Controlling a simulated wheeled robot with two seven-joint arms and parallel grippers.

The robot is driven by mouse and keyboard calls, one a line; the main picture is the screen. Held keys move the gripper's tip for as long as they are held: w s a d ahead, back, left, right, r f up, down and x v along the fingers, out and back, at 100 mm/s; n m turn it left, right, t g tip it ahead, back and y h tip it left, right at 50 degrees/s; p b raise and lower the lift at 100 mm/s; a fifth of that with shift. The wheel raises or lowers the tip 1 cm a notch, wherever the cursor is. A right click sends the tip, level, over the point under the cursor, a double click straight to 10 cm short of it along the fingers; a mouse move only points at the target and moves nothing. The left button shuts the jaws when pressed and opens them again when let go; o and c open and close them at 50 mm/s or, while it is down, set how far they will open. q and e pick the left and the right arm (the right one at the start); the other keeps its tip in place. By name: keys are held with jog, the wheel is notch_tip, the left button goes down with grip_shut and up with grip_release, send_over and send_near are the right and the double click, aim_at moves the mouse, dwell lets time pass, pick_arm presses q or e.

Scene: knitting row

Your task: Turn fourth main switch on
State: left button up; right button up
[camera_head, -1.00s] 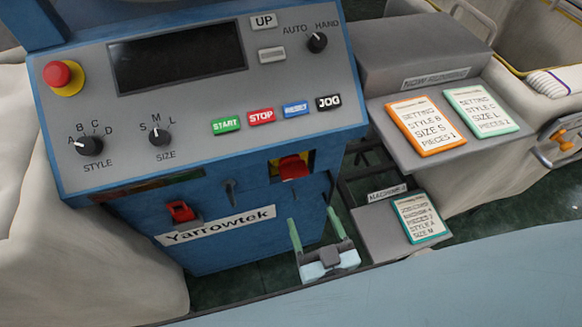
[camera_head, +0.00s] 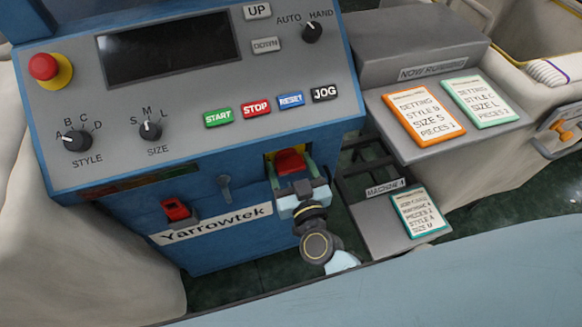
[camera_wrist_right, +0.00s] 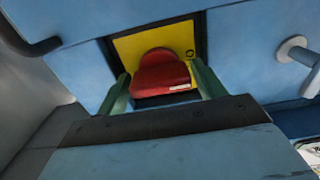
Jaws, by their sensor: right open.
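The main switch is a red handle (camera_head: 289,160) on a yellow plate, set in a recess on the front of the blue Yarrowtek machine (camera_head: 238,250). My right gripper (camera_head: 290,172) is open in front of it, one green finger on each side. The right wrist view shows the red handle (camera_wrist_right: 162,76) between the tips of the open fingers (camera_wrist_right: 161,80); I cannot tell if they touch it. The yellow plate (camera_wrist_right: 130,45) shows around the handle. The switch's on or off marking is not readable. My left gripper is out of view.
A small red lever (camera_head: 175,209) and a grey latch (camera_head: 224,188) are left of the switch. Above is the slanted panel with knobs, a red stop button (camera_head: 45,67) and coloured keys.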

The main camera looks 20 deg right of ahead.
jog(key=c, duration=0.7)
